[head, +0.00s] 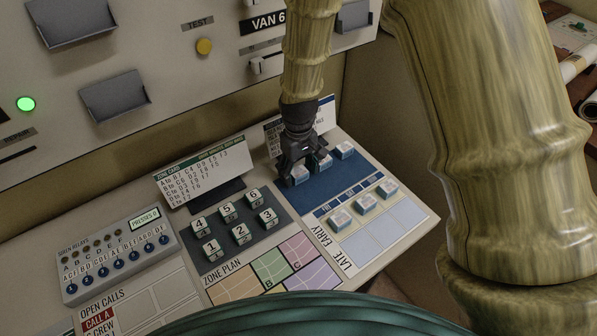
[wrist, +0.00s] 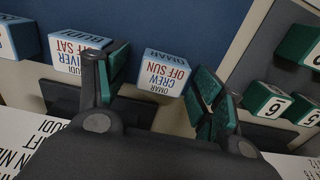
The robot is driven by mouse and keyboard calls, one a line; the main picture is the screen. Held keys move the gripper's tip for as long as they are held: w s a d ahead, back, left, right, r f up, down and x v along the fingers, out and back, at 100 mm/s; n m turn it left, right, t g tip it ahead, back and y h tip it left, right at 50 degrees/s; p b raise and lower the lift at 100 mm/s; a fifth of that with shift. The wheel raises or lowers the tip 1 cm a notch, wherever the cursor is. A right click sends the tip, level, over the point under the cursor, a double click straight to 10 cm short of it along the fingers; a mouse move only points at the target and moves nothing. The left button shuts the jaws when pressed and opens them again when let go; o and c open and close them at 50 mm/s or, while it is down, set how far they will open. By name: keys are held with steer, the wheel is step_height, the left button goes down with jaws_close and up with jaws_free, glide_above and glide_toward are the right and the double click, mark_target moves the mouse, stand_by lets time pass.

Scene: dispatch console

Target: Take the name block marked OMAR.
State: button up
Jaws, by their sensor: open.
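The OMAR block (wrist: 163,72) is white-topped with blue sides. Its face reads OMAR, CREW, OFF SUN in the wrist view. My gripper (wrist: 160,76) is open, with one green-padded finger on each side of it in that picture. I cannot tell whether the pads touch it. In the head view my gripper (head: 297,155) points down over the leftmost block (head: 299,175) of the back row on the blue panel, partly hiding it.
Two more blocks stand close to the right in that row, one (head: 344,150) at its end. Another row of blocks (head: 362,204) stands in front. Green numbered blocks (head: 241,233) stand left. A card (head: 205,172) leans behind them, and the upright panel (head: 180,60) rises at the back.

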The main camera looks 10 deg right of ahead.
steer(key=shift+s+f, duration=0.15)
steer(key=shift+s, duration=0.15)
steer(key=shift+f, duration=0.1)
steer(key=shift+w, duration=0.15)
steer(key=c, duration=1)
